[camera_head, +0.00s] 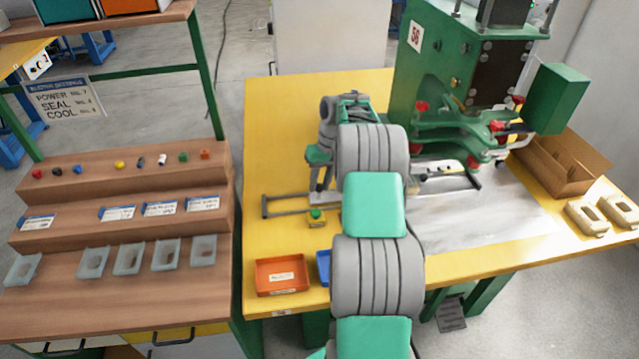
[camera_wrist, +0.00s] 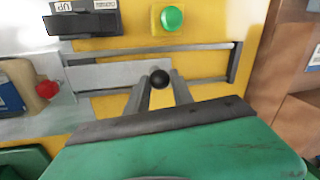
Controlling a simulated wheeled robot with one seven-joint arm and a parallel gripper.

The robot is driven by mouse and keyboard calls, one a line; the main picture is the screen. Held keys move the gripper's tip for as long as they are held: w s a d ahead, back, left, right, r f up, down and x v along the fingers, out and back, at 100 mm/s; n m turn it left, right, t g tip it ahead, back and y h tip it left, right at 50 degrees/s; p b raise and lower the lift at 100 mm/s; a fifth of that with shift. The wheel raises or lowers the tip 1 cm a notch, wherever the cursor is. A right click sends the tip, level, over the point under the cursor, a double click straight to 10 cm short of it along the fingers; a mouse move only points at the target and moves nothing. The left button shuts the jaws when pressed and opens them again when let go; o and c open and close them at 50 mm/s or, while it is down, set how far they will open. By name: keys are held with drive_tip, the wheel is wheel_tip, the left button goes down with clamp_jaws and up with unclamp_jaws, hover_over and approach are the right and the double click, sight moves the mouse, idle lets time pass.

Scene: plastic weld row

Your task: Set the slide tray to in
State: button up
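The slide tray shows in the wrist view as a flat grey plate (camera_wrist: 108,74) between two rails, with a round black knob (camera_wrist: 160,78) at its right end. The rails (camera_wrist: 205,47) run on past the knob to an end bar at the right. My gripper (camera_wrist: 160,82) has one finger on each side of the knob, and the knob fills the gap between the fingertips. In the head view my gripper (camera_head: 323,185) is down at the rails (camera_head: 285,200), left of the press (camera_head: 445,85). My arm hides the middle of the tray there.
A green button on a yellow box (camera_head: 316,217) sits in front of the rails. An orange bin (camera_head: 281,275) and a partly hidden blue bin (camera_head: 323,266) lie nearer. Red-tipped clamps (camera_head: 460,130) are on the press. A brown stepped shelf (camera_head: 120,205) stands left, across a narrow gap.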

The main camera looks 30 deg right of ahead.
clamp_jaws()
idle(0.9)
